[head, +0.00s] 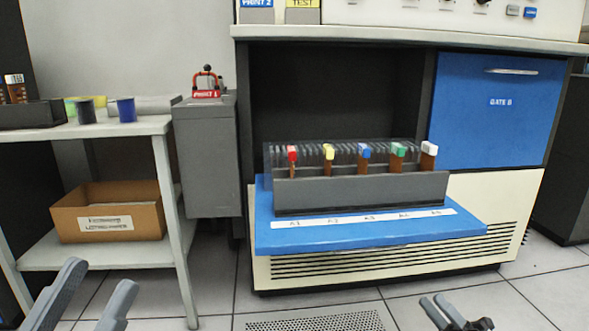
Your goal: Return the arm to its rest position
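My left gripper (88,298) is at the lower left edge of the head view, its two grey fingers spread apart with nothing between them. My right gripper (457,313) is low at the right of centre, in front of the cabinet, with its dark fingers apart and nothing visible between them. Both are well clear of the card rack (360,190). The rack sits on a blue shelf (370,237) and holds cards with red, yellow, blue, green and white tops. A label strip (365,218) runs along the shelf front.
A side table (150,126) at left carries cups and a dark tray with cards. A cardboard box (108,212) sits on its lower shelf. A grey box labelled PRINT 1 (207,155) stands beside it. A blue panel labelled GATE B (500,110) is at right. Tiled floor in front is mostly clear.

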